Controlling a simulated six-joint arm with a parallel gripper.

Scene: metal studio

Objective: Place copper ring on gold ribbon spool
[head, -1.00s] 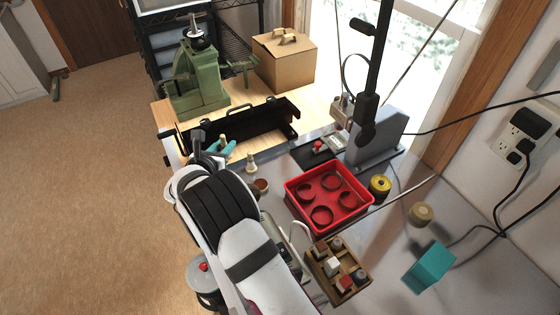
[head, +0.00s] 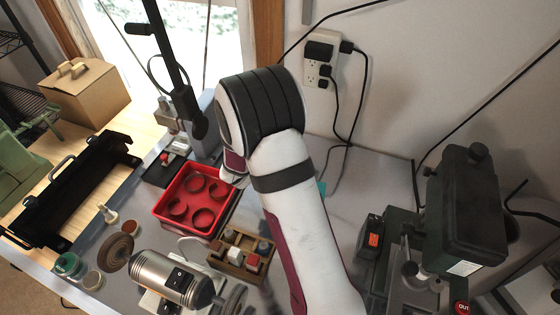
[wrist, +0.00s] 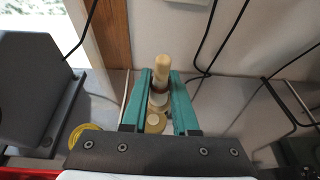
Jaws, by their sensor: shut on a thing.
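My gripper (wrist: 160,75) has teal fingers closed on a pale peg-like piece (wrist: 163,63) with a brown collar and a wider light base. It stands upright between the fingertips. A tan round disc-like thing (wrist: 154,126) shows below it; whether they touch I cannot tell. A yellow-gold spool (wrist: 85,132) lies to the left in the wrist view, partly cut off by the gripper body. Several reddish-brown rings (head: 203,218) lie in the red tray (head: 194,228) in the head view. I see no ring clearly in my gripper. My arm hides the spools in the head view.
A wooden sorting box (head: 229,265) with small blocks stands in front of the tray. A motor (head: 172,279) is at the near edge, and a dark green machine (head: 465,205) at the right. A similar pale peg (head: 108,214) stands left. The wall and cables are close behind.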

